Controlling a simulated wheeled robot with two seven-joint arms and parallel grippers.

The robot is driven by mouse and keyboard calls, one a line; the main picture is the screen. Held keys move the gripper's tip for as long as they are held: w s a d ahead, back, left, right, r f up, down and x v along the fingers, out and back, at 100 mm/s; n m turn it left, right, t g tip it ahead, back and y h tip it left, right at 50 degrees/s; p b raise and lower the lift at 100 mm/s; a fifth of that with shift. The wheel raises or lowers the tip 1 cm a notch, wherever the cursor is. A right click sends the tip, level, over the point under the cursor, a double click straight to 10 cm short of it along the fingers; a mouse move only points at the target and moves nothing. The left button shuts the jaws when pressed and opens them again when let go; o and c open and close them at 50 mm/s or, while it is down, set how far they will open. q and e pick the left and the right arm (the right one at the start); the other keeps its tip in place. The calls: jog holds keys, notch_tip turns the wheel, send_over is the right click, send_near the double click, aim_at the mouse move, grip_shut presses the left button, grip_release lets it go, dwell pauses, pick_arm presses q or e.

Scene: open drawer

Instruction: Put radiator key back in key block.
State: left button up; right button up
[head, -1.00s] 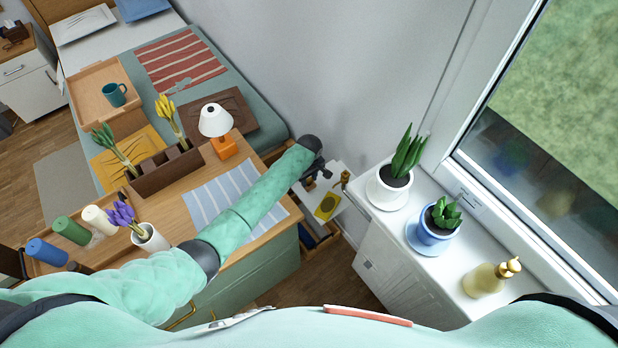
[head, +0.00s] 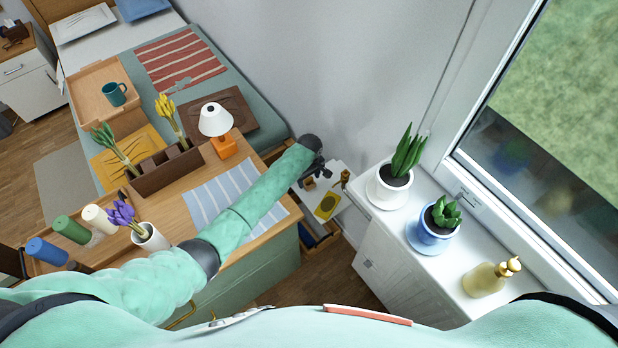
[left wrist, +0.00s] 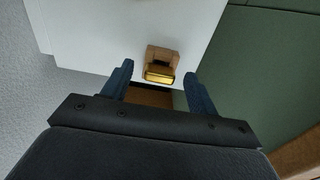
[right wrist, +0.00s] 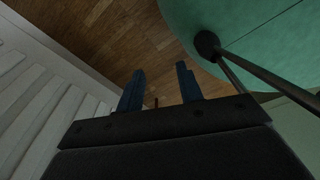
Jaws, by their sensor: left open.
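My left gripper (head: 317,172) is open and empty above a white surface beside the wooden dresser. In the left wrist view its fingers (left wrist: 160,88) stand apart, with a small wooden block (left wrist: 162,56) just beyond and between the tips. A brass-coloured piece (left wrist: 159,73) shows on the block's near side; I cannot tell whether it is the radiator key or part of the block. The block also shows in the head view (head: 310,184). A small brass object (head: 345,176) stands to its right. My right gripper (right wrist: 160,90) is open and empty, outside the head view.
A yellow pad (head: 327,206) lies on the white surface. An open drawer (head: 318,236) is below. A lamp (head: 218,125) stands on the dresser.

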pick_arm(q)
notch_tip(320, 180, up, 7)
jog(key=b, duration=0.2)
jog(key=shift+f+b, duration=0.1)
jog(key=shift+b, duration=0.2)
jog(key=shift+r, duration=0.5)
pick_arm(e)
jog(key=shift+w+a+f, duration=0.15)
jog(key=shift+w+f, duration=0.1)
jog(key=shift+w, duration=0.55)
jog(key=shift+w+a+f, duration=0.15)
jog(key=shift+w+f, duration=0.05)
jog(key=shift+w, duration=0.55)
